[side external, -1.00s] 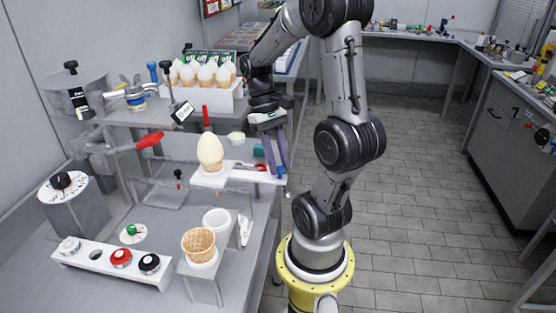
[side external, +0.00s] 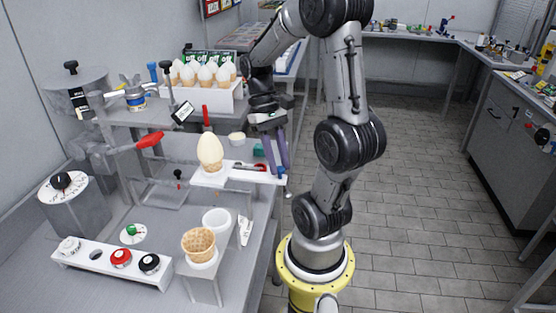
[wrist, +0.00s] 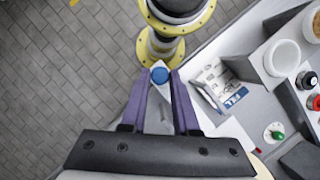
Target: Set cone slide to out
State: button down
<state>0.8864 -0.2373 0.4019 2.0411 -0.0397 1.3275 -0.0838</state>
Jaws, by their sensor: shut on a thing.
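The cone slide is a white plate (side external: 207,179) holding an upright cone with a pale, egg-shaped top (side external: 210,150). A blue knob (wrist: 160,75) is at its end on the aisle side. My gripper (side external: 279,170) points down at that end, its purple fingers shut on the blue knob. In the wrist view my gripper (wrist: 161,73) has one fingertip on each side of the knob. The fingers partly hide the knob in the side view.
A white rack of several filled cones (side external: 212,97) stands behind. In front are a waffle cone (side external: 198,244) in a stand, a white cup (side external: 216,220) and a button panel (side external: 110,266). A red lever (side external: 150,140) is left of the slide. The floor aisle at right is clear.

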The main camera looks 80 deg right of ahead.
jog(key=shift+s, duration=1.85)
jog(key=c, duration=0.7)
grip_release()
jog(key=shift+o, duration=0.2)
jog(key=v, duration=1.4)
